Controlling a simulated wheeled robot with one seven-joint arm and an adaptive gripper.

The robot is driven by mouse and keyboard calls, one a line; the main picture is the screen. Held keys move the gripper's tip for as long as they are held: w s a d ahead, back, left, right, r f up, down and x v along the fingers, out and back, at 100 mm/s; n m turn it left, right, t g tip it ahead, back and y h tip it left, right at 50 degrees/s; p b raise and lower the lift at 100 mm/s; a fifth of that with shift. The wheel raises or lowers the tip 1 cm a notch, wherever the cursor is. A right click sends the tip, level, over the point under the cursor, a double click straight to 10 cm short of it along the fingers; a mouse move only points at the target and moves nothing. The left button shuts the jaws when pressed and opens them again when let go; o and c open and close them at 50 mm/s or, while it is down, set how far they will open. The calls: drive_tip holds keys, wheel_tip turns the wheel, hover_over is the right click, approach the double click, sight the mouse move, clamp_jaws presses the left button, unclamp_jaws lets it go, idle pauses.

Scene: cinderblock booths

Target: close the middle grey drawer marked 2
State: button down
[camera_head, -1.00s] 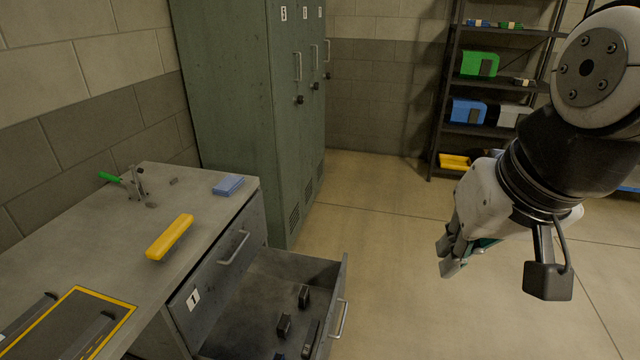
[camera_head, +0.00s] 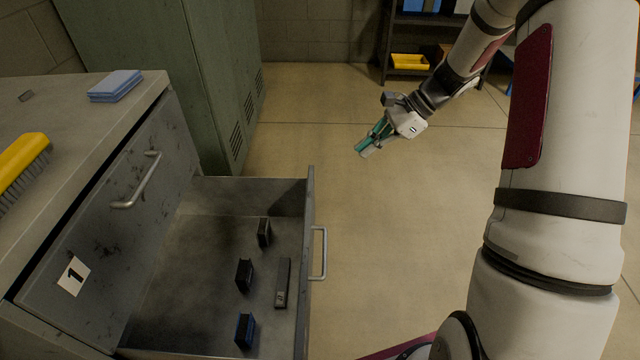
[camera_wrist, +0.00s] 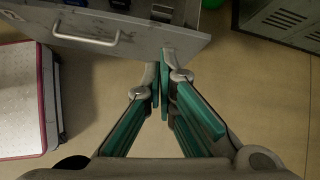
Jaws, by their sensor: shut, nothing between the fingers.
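A grey drawer (camera_head: 311,205) stands pulled out below the closed drawer marked 1 (camera_head: 100,235). Its number is not readable in the head view. Its bar handle (camera_head: 321,253) is on the outer face, and the handle also shows in the wrist view (camera_wrist: 86,38). Inside lie several small dark blocks (camera_head: 244,275) and a long grey piece (camera_head: 283,283). My gripper (camera_head: 364,150) is shut and empty, over the floor beyond the drawer's far front corner. In the wrist view its fingertips (camera_wrist: 163,78) appear near the end of the drawer front; contact cannot be told.
On the bench top (camera_head: 60,105) are a blue sponge-like stack (camera_head: 116,86) and a yellow brush (camera_head: 22,165). Green lockers (camera_head: 160,70) stand behind the bench. A shelf with a yellow bin (camera_head: 410,62) is at the back.

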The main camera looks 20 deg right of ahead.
wheel_tip(320, 180, down, 8)
drive_tip(key=w+d+r+m+b, duration=0.1)
drive_tip(key=w+d+m+b, duration=0.1)
drive_tip(key=w+a+f+b, duration=0.3)
drive_tip(key=a+f, duration=0.4)
drive_tip(key=a, duration=0.3)
drive_tip(key=shift+w+f+t+y+b, duration=0.15)
drive_tip(key=shift+f+t+y+b, duration=0.15)
drive_tip(key=shift+y+b, duration=0.15)
drive_tip(key=shift+a, duration=0.15)
drive_tip(key=w+a+p, duration=0.1)
drive_tip(key=w+a, duration=0.2)
drive_tip(key=a, duration=0.8)
drive_tip(key=w+a+p, duration=0.1)
drive_tip(key=w+a, duration=0.3)
drive_tip(key=a, duration=0.7)
drive_tip(key=w+a+p, duration=0.1)
drive_tip(key=w+a, duration=0.2)
drive_tip(key=a, duration=0.8)
drive_tip(key=shift+w, duration=0.35)
drive_tip(key=shift+a, duration=0.1)
